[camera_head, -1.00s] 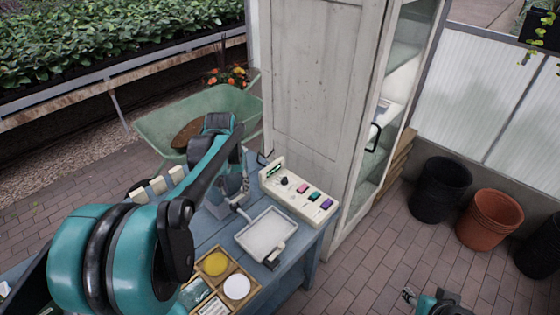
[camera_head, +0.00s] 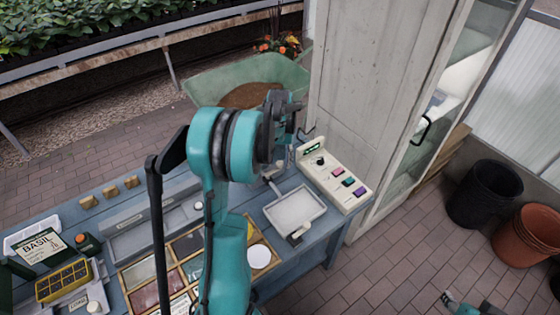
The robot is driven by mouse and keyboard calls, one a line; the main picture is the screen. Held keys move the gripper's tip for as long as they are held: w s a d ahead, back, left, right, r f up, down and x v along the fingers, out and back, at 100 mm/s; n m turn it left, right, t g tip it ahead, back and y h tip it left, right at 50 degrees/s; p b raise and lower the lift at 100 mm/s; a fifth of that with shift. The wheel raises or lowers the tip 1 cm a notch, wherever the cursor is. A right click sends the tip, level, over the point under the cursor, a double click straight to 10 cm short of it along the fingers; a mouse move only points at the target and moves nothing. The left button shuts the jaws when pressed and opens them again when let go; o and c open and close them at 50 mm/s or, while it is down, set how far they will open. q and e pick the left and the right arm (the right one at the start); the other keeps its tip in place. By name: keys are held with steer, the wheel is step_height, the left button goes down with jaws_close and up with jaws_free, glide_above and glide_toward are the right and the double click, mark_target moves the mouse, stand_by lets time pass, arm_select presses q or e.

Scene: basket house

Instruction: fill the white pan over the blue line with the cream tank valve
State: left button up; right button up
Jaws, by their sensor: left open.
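The white pan (camera_head: 296,208) is a shallow rectangular tray on the blue bench, with a small handle-like piece at its front edge. No blue line can be made out in it, and it looks empty. A metal spout (camera_head: 273,186) reaches toward its back left corner. The cream tank valve cannot be told apart; my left arm hides the area behind the spout. My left gripper (camera_head: 291,137) is open above the bench, behind and above the pan, largely hidden by its own wrist. My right gripper (camera_head: 447,298) is low over the paving at bottom right, too small to judge.
A cream control box (camera_head: 345,190) with a black knob and coloured buttons stands right of the pan, beside a white cabinet (camera_head: 370,80). A wooden divided tray (camera_head: 273,240) lies left of the pan. A green wheelbarrow (camera_head: 250,75) is behind the bench.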

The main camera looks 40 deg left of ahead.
arm_select(q)
jaws_close()
stand_by(0.3)
steer(key=d+m, duration=0.1)
steer(key=m, duration=0.1)
steer(key=s+m, duration=0.1)
steer(key=m, duration=0.1)
steer(key=shift+d, duration=0.35)
steer(key=shift+s+d+m, duration=0.3)
steer(key=shift+m, duration=0.7)
steer(key=shift+s+d+m, duration=0.25)
steer(key=shift+d+m, duration=0.05)
steer(key=shift+m, duration=0.7)
